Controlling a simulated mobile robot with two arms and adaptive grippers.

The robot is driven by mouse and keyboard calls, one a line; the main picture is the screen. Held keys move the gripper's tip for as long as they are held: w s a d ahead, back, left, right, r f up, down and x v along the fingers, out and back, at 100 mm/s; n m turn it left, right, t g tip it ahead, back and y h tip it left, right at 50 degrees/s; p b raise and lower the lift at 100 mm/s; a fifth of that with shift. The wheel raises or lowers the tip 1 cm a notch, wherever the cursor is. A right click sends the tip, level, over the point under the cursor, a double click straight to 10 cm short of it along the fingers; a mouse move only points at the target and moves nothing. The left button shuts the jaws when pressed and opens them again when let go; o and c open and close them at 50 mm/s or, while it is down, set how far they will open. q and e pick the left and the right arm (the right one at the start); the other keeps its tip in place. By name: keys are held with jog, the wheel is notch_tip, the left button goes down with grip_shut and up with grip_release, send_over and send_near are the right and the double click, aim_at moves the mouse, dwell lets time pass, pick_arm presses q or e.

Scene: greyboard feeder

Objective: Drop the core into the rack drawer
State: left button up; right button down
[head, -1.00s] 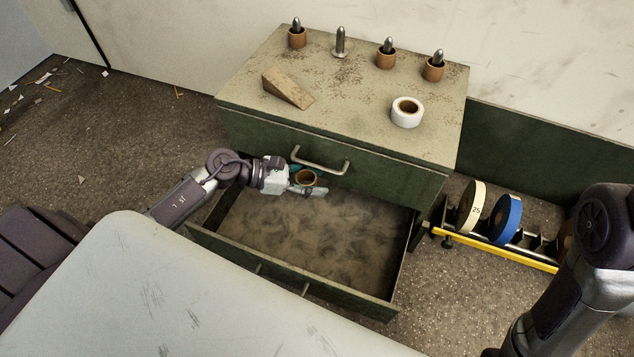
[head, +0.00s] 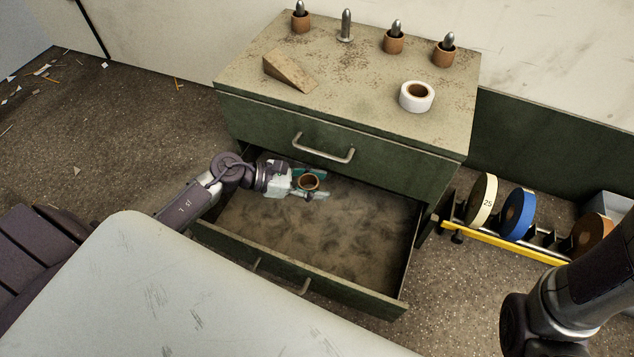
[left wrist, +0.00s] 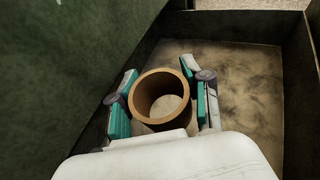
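The core, a short brown tube (head: 309,181), is between the fingers of my left gripper (head: 308,183), inside the open rack drawer (head: 355,293) near its back left. The left wrist view shows the core (left wrist: 160,95) open end up, with teal finger pads on both sides of it. The pads are spread, with a narrow gap at the core's right side. I cannot tell whether the core touches the drawer floor. My right arm comes in at the lower right; its gripper is out of view.
The cabinet top (head: 350,85) holds several pegs, some carrying brown cores, plus a wooden wedge (head: 289,70) and a white roll (head: 416,96). A rack with coloured discs (head: 517,215) stands on the right. The drawer floor is otherwise clear. A pale table edge is in front.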

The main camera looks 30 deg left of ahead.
pick_arm(q)
jog(key=o, duration=0.5)
jog(key=shift+a+r, duration=0.1)
jog(key=v, duration=1.1)
jog(key=shift+s+a, duration=0.3)
jog(key=shift+s, duration=0.05)
